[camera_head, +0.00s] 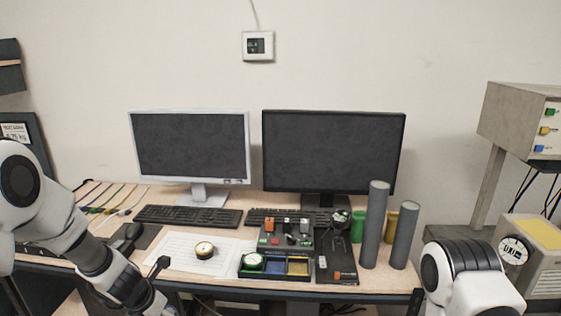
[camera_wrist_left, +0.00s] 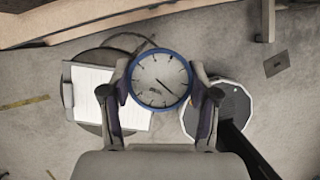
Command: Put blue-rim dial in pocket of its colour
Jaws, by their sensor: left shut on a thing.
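The blue-rim dial (camera_wrist_left: 160,79), with a pale face and dark marks, is in my left gripper (camera_wrist_left: 160,95). In the left wrist view the two fingers close on its rim from both sides, above the floor. In the head view this dial is not visible, and my left arm reaches the bottom edge in front of the desk. The pocket tray (camera_head: 275,277) stands at the desk's front. Its blue pocket (camera_head: 273,267) is in the middle and looks empty. My right gripper is out of view; only part of that arm shows.
A green-rim dial (camera_head: 252,262) sits in the tray's left pocket. The yellow pocket (camera_head: 298,268) on the right looks empty. A yellow-rim dial (camera_head: 205,250) lies on white paper (camera_head: 182,255). Tall grey cylinders (camera_head: 374,225) stand right of the tray. Keyboards and monitors are behind.

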